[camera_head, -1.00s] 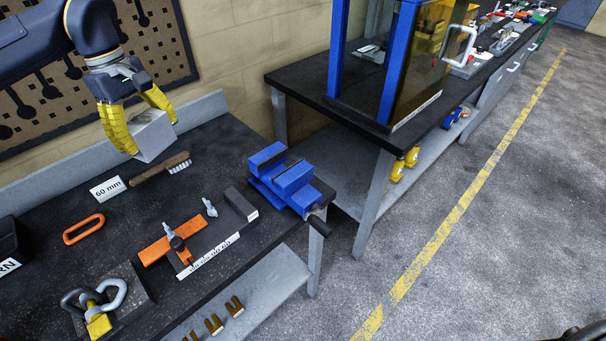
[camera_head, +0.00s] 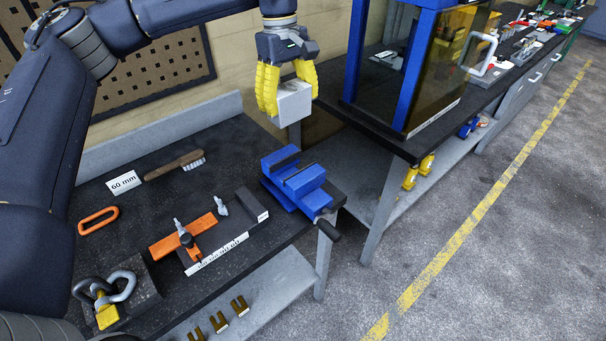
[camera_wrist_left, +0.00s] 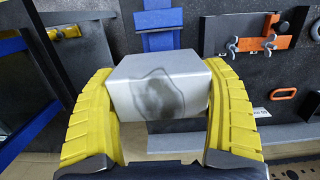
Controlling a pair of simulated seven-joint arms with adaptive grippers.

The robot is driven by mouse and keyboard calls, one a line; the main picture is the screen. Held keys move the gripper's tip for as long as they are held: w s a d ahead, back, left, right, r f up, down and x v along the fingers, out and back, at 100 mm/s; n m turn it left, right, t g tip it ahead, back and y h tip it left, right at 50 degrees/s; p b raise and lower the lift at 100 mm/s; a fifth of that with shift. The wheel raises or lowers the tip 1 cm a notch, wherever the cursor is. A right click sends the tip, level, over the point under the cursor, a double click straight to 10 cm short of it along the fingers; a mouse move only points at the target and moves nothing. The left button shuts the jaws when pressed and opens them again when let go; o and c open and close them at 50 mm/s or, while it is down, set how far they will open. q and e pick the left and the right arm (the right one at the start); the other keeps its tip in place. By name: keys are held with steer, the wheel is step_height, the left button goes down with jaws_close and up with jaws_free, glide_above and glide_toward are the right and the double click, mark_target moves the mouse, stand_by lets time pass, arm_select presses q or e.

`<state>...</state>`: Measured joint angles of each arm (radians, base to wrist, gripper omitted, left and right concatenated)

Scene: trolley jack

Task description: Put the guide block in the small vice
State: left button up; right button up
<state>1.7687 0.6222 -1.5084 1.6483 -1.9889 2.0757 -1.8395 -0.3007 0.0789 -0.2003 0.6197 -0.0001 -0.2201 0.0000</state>
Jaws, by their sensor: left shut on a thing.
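The guide block (camera_head: 294,103) is a light grey metal block. My left gripper (camera_head: 286,92), with yellow fingers, is shut on it and holds it in the air above the back right of the workbench. In the left wrist view the block (camera_wrist_left: 160,85) sits between both yellow fingers (camera_wrist_left: 162,108), with a dark smudge on its face. The small vice (camera_head: 296,180) is blue and stands at the bench's right end, below the block in the picture. In the left wrist view, part of the vice (camera_wrist_left: 160,20) shows beyond the block. My right gripper is not in view.
On the bench (camera_head: 120,226) lie a wooden brush (camera_head: 175,166), an orange ring (camera_head: 98,220), a "60 mm" card (camera_head: 124,182), an orange clamp fixture (camera_head: 184,236) and a padlock (camera_head: 108,314). A blue-framed cabinet (camera_head: 412,75) stands on the neighbouring bench. A handle (camera_head: 328,230) sticks out at the vice's front.

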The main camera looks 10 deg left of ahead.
arm_select(q)
step_height(320, 180, down, 20)
steer(key=shift+d+r, duration=0.15)
steer(key=shift+r, duration=0.05)
stand_by(0.8)
steer(key=shift+f, duration=0.15)
steer(key=o, duration=1.5)
steer(key=r, duration=0.8)
steer(key=w+a+r, duration=0.1)
steer(key=r, duration=0.3)
steer(key=shift+a, duration=0.1)
